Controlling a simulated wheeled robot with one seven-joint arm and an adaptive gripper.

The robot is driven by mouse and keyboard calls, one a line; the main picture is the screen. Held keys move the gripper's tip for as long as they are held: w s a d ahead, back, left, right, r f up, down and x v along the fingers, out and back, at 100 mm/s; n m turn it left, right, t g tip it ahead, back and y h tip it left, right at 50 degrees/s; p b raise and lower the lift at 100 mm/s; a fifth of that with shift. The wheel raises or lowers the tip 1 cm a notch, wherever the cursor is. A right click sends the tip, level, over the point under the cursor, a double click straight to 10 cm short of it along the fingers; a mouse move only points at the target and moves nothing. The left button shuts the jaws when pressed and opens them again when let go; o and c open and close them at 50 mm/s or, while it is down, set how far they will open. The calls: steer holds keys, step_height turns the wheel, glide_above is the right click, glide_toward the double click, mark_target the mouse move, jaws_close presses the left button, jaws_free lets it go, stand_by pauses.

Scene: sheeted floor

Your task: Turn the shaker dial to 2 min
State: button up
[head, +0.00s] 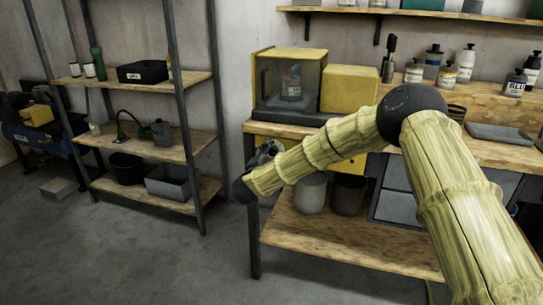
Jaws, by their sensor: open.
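The yellow shaker (350,88) stands on the wooden workbench, with a clear-walled chamber at its left. A can (291,83) shows inside the chamber, which looks closed. I cannot make out the dial; part of the machine's lower front is behind my arm. My gripper (268,148) is at the far end of my bamboo-like arm, in front of the bench's left end and below the chamber. It is open, small and partly hidden by the wrist, with nothing visible in it.
The workbench (488,151) carries bottles and a grey tray (505,133) to the right. Grey buckets (310,192) stand on its lower shelf. A wall shelf (450,15) hangs above. A metal-post shelving rack (212,100) stands left. The floor (150,250) in front is clear.

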steer(key=v, duration=1.2)
